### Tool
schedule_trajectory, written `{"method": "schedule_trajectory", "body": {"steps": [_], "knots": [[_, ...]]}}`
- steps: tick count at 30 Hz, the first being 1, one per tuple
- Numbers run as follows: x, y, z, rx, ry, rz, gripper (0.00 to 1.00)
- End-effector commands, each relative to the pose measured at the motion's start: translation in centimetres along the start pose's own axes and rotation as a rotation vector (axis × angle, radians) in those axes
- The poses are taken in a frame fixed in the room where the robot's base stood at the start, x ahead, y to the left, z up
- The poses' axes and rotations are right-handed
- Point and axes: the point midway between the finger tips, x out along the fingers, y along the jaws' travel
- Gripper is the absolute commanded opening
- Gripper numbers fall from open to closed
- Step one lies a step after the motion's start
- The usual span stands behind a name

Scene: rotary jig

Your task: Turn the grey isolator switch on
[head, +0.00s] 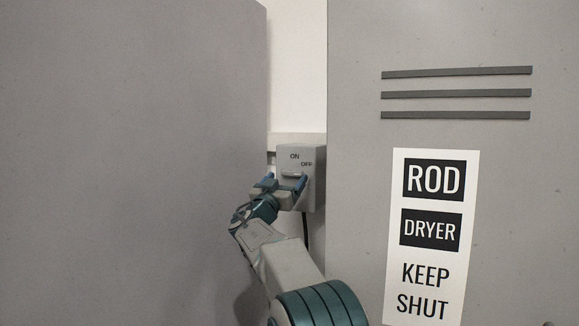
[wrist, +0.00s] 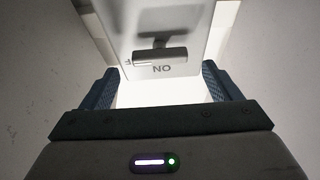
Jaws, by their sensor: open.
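The grey isolator switch is a box (head: 313,190) on the wall in the gap between two large grey panels. Its face carries ON at the top and OFF at the upper right. Its handle (head: 292,174) is a short bar lying roughly level across the face, one end toward the OFF side. In the wrist view the handle (wrist: 165,57) shows near the upside-down ON, with OFF partly cut off at the left. My gripper (head: 284,181) is open in front of the box. In the wrist view its fingers (wrist: 160,86) stand wide, empty, with the handle beyond their tips.
A large grey panel (head: 130,160) stands close on the left. A grey cabinet door (head: 350,100) with slats and a ROD DRYER KEEP SHUT sign (head: 432,235) stands on the right. The gap between them is narrow. A dark cable (head: 306,230) hangs below the box.

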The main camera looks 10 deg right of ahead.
Motion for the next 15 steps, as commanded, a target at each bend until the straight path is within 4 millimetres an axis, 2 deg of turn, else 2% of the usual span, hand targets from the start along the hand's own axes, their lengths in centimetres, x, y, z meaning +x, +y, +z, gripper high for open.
{"method": "schedule_trajectory", "body": {"steps": [1,6,15], "knots": [[0.9,0.0,-0.4,-0.001,0.0,0.001,0.84],[2.4,0.0,-0.2,0.0,0.0,0.0,0.84],[2.9,-0.1,0.0,0.001,0.0,-0.001,0.84]]}}
